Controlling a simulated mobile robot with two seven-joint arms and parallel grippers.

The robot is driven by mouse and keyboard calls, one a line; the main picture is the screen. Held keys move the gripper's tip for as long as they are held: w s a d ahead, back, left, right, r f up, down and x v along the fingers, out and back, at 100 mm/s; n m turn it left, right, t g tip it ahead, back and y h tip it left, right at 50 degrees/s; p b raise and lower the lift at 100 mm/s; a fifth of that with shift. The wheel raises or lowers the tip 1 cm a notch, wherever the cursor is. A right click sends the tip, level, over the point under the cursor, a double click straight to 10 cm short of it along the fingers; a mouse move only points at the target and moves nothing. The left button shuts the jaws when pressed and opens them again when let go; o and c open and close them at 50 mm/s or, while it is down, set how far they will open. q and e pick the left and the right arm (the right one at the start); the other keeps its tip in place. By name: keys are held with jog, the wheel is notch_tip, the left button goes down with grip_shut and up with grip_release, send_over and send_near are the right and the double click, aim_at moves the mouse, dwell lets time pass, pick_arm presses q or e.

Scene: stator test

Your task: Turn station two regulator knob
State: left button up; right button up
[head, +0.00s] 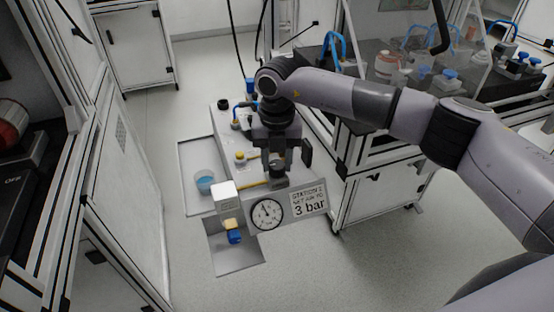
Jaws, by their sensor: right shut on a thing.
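The station two regulator panel stands in the middle of the head view. It has a round pressure gauge (267,213) and a sign (309,202) reading "3 bar". The regulator knob (279,181) is a dark cylinder just above and behind the gauge. My right gripper (278,168) comes down from above and is shut on the knob, covering much of it. The gauge's needle position is too small to read surely. My left gripper is not in view.
A cup with blue liquid (204,182) stands on a grey tray (190,155) left of the station. A white box (225,196) with a yellow and blue fitting (233,233) is left of the gauge. Framed cabinets stand on both sides. Open floor (335,275) lies in front.

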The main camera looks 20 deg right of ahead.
aim_at(277, 164)
jog(key=shift+n, duration=2.2)
jog(key=o, duration=1.1)
jog(key=shift+c, duration=0.2)
jog(key=shift+r, duration=0.15)
notch_tip(277, 164, up, 7)
